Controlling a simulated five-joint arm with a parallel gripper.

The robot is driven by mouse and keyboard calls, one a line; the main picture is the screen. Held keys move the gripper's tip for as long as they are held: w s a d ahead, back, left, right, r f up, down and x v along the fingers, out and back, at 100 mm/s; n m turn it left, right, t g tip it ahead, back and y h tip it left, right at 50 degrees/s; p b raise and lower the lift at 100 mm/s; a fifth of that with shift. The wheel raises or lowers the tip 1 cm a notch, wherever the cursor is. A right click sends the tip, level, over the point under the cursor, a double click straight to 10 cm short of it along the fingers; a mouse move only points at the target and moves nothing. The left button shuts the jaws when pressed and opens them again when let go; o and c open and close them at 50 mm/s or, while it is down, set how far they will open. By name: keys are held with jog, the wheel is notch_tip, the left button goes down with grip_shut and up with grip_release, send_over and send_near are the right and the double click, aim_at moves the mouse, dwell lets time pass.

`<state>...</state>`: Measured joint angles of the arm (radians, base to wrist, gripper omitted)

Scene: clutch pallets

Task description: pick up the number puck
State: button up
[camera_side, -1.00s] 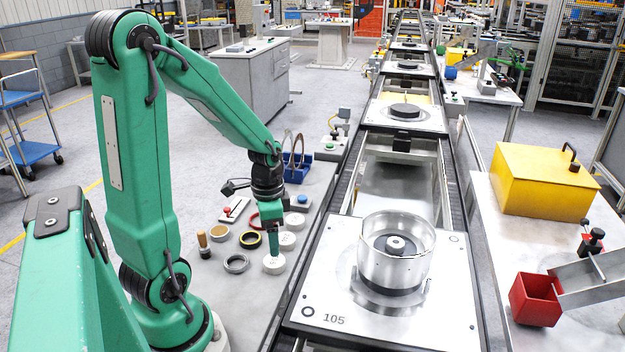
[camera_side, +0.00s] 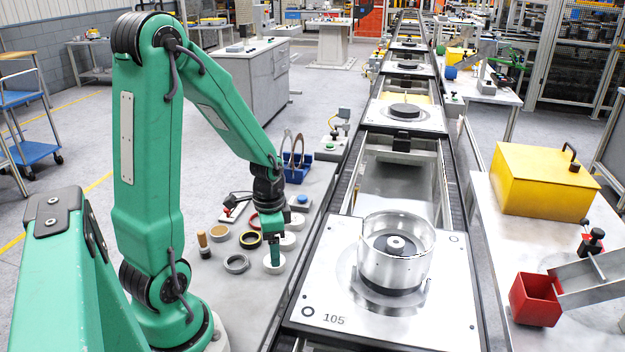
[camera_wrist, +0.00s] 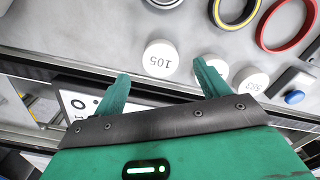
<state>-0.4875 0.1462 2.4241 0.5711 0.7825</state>
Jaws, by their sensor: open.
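The number puck, a white disc marked 105 (camera_wrist: 160,57), lies flat on the grey table, and it also shows in the side view (camera_side: 274,268). My gripper (camera_side: 276,260) points down at it in the side view, with its tips overlapping the puck's outline. In the wrist view my gripper (camera_wrist: 163,75) has two green fingers spread apart with nothing held. The puck shows just past the gap between the fingertips. I cannot tell how high the tips are above the puck.
Two other white pucks lie nearby, one (camera_wrist: 252,80) with a number and one (camera_wrist: 212,72) partly behind the right finger. Black, yellow (camera_wrist: 237,10) and red rings (camera_wrist: 290,25) lie around. The conveyor pallet marked 105 (camera_side: 400,325) carries a metal drum (camera_side: 395,265).

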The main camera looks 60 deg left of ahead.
jog(key=shift+w+f, duration=0.1)
jog(key=shift+f, duration=2.2)
jog(key=c, duration=1)
